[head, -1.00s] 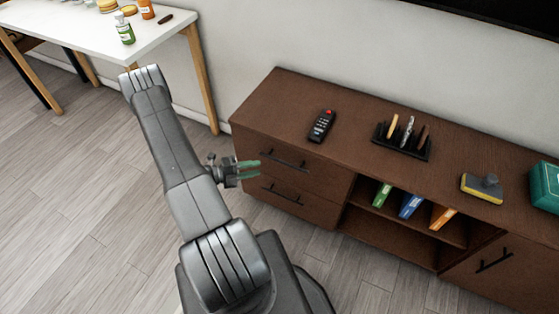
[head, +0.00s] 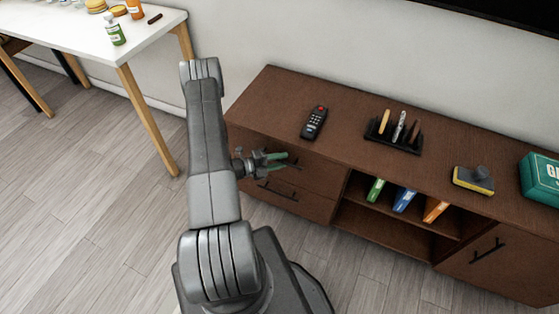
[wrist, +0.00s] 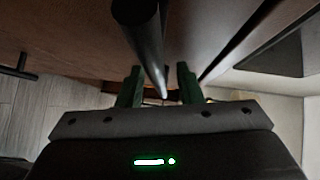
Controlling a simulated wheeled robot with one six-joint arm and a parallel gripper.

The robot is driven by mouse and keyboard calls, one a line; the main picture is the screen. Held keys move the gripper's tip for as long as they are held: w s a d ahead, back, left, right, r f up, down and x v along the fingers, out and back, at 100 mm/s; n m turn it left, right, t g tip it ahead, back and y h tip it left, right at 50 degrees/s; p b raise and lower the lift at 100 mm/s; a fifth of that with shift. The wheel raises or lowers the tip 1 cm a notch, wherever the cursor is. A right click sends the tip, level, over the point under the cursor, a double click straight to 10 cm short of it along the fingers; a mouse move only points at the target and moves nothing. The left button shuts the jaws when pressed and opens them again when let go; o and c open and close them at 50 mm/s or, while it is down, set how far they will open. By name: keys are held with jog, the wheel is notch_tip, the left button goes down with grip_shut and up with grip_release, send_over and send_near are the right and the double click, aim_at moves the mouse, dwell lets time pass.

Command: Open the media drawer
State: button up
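The brown media cabinet has two stacked drawers at its left end, and both look closed. My gripper (head: 278,160) is in front of the upper drawer (head: 322,174) and partly hides its dark bar handle. In the wrist view the handle bar (wrist: 146,35) runs toward the gap between my two green fingers (wrist: 159,88). The fingers are apart, one on each side of the bar's line, with visible space beside it. Whether either finger touches the bar is not clear. The lower drawer's handle (head: 278,191) sits below, and a handle also shows at left in the wrist view (wrist: 18,68).
On the cabinet top (head: 262,100) are a remote (head: 314,122), a black rack (head: 394,138), a sponge (head: 473,179) and a teal box (head: 541,180). Open shelves with binders (head: 403,199) are right of the drawers. A white table (head: 70,32) stands at left. The floor before the cabinet is clear.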

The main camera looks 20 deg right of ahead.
jog(key=shift+c, duration=0.2)
grip_shut()
